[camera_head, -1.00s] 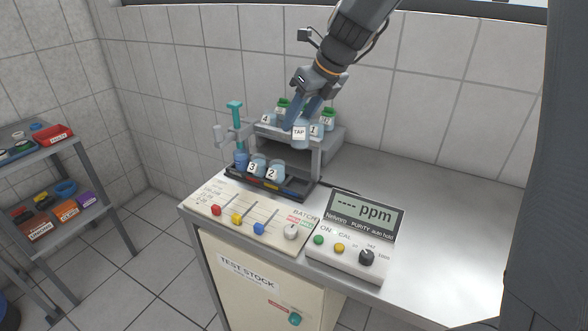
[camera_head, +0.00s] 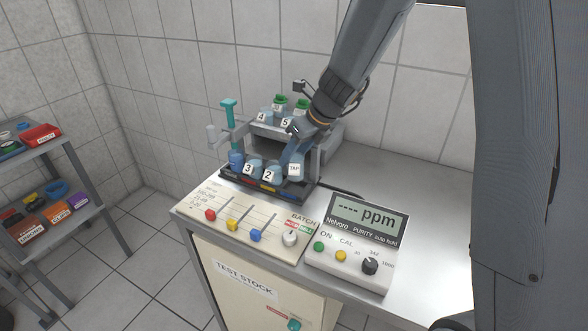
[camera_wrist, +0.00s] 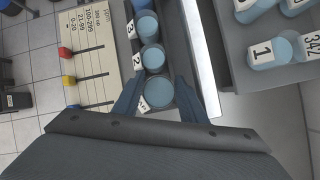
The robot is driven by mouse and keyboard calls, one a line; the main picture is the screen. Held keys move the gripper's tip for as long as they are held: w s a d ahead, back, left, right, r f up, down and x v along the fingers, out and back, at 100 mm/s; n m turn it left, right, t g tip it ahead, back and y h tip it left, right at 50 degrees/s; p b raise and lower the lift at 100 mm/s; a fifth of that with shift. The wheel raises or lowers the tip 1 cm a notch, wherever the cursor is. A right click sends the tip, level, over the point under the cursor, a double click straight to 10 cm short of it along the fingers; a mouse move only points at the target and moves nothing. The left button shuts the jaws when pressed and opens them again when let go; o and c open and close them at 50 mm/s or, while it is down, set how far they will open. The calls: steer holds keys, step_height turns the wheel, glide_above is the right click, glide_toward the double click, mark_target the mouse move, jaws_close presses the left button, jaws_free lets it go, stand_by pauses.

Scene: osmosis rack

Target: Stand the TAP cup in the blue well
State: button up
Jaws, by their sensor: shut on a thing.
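The TAP cup (camera_head: 294,171) is a pale blue cup with a white label, upright at the right end of the lower tray, beside cup 2 (camera_head: 270,175). My gripper (camera_head: 290,152) is shut on it from above. In the wrist view, the cup's round top (camera_wrist: 160,92) sits between my two fingers (camera_wrist: 166,97), with its label partly hidden. The lower tray (camera_head: 262,188) has coloured strips along its front, red, yellow and blue among them. I cannot tell whether the cup's base touches the tray floor, and the well under it is hidden.
Cup 3 (camera_head: 250,168) and a blue container (camera_head: 236,159) stand left of cup 2. Cups 4 (camera_head: 264,116) and 5 (camera_head: 286,122) stand on the upper shelf close to my arm. The batch panel (camera_head: 240,220) and ppm meter (camera_head: 360,225) are in front. The bench at right is clear.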

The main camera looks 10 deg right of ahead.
mark_target(294, 168)
steer(key=shift+f+b, duration=0.35)
steer(key=shift+f, duration=1.95)
steer(key=shift+f, duration=0.1)
steer(key=o, duration=1.1)
steer(key=shift+c, duration=0.2)
